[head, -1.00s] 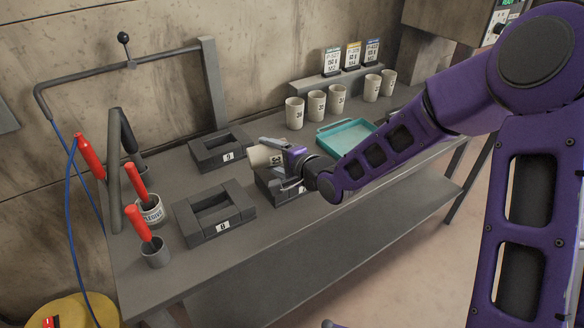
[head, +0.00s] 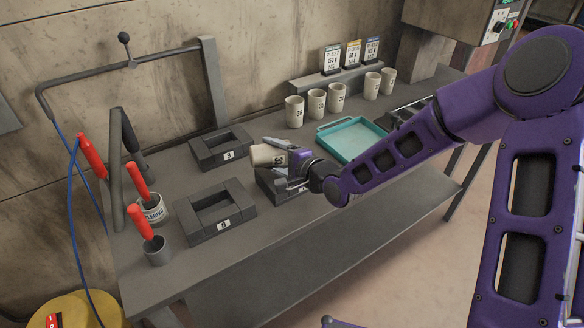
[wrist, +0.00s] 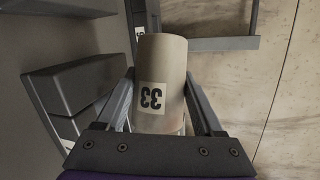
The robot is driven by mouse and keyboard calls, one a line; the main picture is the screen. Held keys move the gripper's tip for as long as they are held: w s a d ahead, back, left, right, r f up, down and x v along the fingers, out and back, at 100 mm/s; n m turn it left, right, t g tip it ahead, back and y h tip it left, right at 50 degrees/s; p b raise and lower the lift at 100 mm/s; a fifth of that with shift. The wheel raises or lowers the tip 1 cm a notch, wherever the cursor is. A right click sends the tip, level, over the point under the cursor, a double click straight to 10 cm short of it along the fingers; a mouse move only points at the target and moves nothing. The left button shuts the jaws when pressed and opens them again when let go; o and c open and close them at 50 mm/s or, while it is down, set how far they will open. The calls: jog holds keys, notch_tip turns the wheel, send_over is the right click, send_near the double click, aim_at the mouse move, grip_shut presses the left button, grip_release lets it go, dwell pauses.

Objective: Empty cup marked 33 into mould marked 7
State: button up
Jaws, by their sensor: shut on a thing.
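The cup marked 33 (head: 262,156) is pale and lies tipped well over onto its side, its wider end to the left in the head view. My gripper (head: 284,155) is shut around it and holds it above the bench. The cup also shows in the wrist view (wrist: 162,62) between both fingers, its label upside down; its inside is hidden. A dark grey mould (head: 268,183) stands under my gripper and is partly covered by it. Its number cannot be read. A grey block, apparently part of a mould, shows left in the wrist view (wrist: 75,82).
A mould marked 9 (head: 193,150) stands behind the cup; another, seemingly marked 8 (head: 185,222), stands front left. A teal tray (head: 323,147) and several upright cups (head: 295,112) are right and behind. Red-handled tools (head: 136,178) stand left. The front bench strip is clear.

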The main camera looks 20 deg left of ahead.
jog(key=shift+f+y, duration=0.1)
jog(key=shift+y, duration=0.2)
jog(key=shift+w+d+r+m+y+p, duration=0.25)
jog(key=shift+m+p, duration=0.2)
jog(key=shift+m, duration=0.15)
jog(key=shift+w+d+r+m+y+p, duration=0.15)
jog(key=shift+d+m+y+p, duration=0.1)
jog(key=shift+m+p, duration=0.3)
dwell(0.5)
jog(key=shift+w+d+r+m+y, duration=0.2)
jog(key=shift+m+y, duration=0.15)
jog(key=shift+m, duration=0.25)
jog(key=shift+w+d+r+m+y, duration=0.1)
jog(key=shift+d+m+y, duration=0.1)
jog(key=shift+m+y, duration=0.25)
dwell(0.9)
jog(key=shift+s+a+r+n, duration=0.1)
jog(key=shift+s+a+n, duration=0.1)
jog(key=shift+n, duration=0.1)
jog(key=shift+s+a+f+n+h, duration=0.15)
jog(key=shift+a+f+n+h, duration=0.05)
jog(key=shift+n+h, duration=0.3)
jog(key=shift+s+a+f+n+h+b, duration=0.1)
jog(key=shift+a+f+n+h+b, duration=0.1)
jog(key=shift+n+h+b, duration=0.15)
jog(key=shift+s+a+f+n+h+b, duration=0.15)
jog(key=shift+f+n+h, duration=0.1)
jog(key=shift+n, duration=0.2)
